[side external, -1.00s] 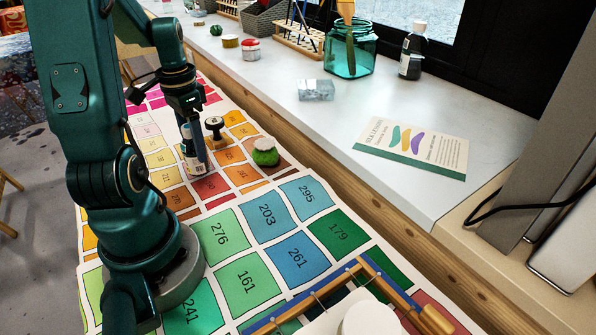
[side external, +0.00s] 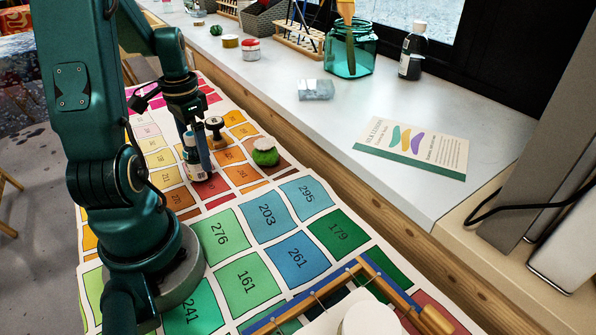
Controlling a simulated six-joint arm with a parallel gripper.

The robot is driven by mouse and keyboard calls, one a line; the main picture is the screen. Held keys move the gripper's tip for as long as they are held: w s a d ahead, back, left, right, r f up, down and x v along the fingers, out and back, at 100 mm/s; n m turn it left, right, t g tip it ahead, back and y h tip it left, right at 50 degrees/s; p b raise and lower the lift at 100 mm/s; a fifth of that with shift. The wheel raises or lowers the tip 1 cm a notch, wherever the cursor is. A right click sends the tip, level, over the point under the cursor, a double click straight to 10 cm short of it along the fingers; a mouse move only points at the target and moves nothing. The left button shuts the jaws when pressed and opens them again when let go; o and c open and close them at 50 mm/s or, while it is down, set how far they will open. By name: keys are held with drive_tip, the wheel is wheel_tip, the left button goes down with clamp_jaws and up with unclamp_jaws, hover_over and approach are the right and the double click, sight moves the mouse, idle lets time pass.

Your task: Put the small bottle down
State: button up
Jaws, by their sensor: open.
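My gripper (side external: 199,168) points down at the bottle and is open. One blue-grey finger stands just right of the bottle and covers part of it. The other finger is hidden, and I cannot tell whether the fingers touch the bottle. The bottle's base appears to be at the chart's surface (side external: 219,233).
A dark-handled stamp (side external: 214,127) stands just behind the gripper. A green ball-like pad (side external: 265,153) lies to the right. A wooden frame (side external: 345,278) is at the front. The blue and green squares between are clear. The white sill (side external: 300,120) holds jars and a card.

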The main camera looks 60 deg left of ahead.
wheel_tip(320, 180, up, 12)
drive_tip(key=shift+f, duration=0.25)
drive_tip(key=shift+r, duration=0.25)
drive_tip(key=shift+w+d+r, duration=0.1)
drive_tip(key=shift+w+d, duration=0.15)
drive_tip(key=shift+d, duration=0.05)
drive_tip(key=w+d+m+t, duration=0.1)
drive_tip(key=d+t, duration=0.4)
drive_tip(key=d, duration=1.7)
drive_tip(key=shift+d+f+m+t, duration=0.25)
drive_tip(key=shift+f+m+t, duration=0.05)
drive_tip(key=shift+f+m, duration=0.15)
